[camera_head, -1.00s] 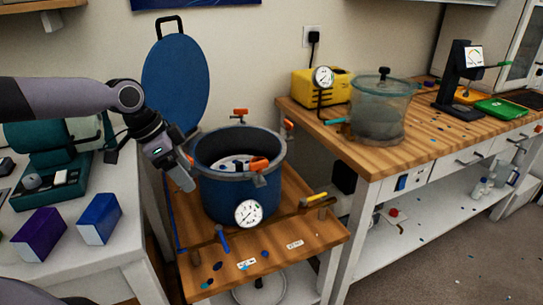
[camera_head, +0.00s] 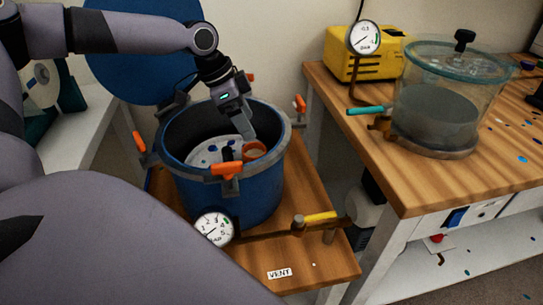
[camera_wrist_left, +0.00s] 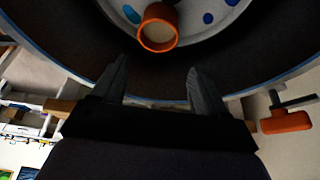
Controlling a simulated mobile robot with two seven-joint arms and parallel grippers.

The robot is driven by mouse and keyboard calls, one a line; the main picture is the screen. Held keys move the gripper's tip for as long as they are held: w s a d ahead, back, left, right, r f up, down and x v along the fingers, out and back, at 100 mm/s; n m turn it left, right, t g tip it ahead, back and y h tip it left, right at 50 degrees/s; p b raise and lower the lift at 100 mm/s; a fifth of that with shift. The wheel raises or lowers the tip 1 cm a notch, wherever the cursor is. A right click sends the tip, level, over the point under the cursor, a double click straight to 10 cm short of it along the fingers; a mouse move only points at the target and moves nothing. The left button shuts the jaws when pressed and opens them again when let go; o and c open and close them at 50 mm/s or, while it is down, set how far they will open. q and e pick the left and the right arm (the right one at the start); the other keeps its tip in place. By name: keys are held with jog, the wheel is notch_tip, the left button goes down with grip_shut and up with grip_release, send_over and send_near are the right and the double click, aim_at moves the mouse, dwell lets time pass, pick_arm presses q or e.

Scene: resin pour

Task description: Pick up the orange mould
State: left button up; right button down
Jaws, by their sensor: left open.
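The orange mould (camera_head: 254,150) is a small round cup standing on a pale plate (camera_head: 207,154) inside the blue pressure pot (camera_head: 255,191). In the left wrist view the mould (camera_wrist_left: 158,40) shows at the top centre, its rim facing the camera. My left gripper (camera_head: 249,137) reaches down into the pot's mouth, right by the mould, and partly hides it in the head view. In the wrist view the fingers of the left gripper (camera_wrist_left: 157,70) are apart with nothing between them, and the mould lies just beyond the tips. My right gripper is not in view.
Orange-handled clamps (camera_head: 227,170) stand around the pot's rim. A gauge (camera_head: 214,229) and a yellow-handled valve (camera_head: 320,218) are at its front. The pot's blue lid (camera_head: 140,60) stands open behind. A clear chamber (camera_head: 440,110) and a yellow pump (camera_head: 350,62) stand on the right bench.

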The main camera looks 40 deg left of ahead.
aim_at(254, 153)
pick_arm(q)
jog(key=f+b, duration=0.1)
jog(key=f, duration=0.1)
jog(key=shift+s+f+b, duration=0.35)
jog(key=shift+s, duration=0.05)
jog(key=shift+f, duration=0.25)
jog(key=b+x, duration=0.1)
jog(key=x, duration=0.5)
jog(key=shift+s, duration=0.15)
jog(key=shift+w+d+f+b, duration=0.1)
jog(key=shift+w+f+b, duration=0.2)
jog(key=shift+f, duration=0.2)
jog(key=shift+s, duration=0.1)
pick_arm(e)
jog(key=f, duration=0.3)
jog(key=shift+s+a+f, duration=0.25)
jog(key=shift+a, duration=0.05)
pick_arm(q)
jog(key=shift+c, duration=0.3)
jog(key=c, duration=0.7)
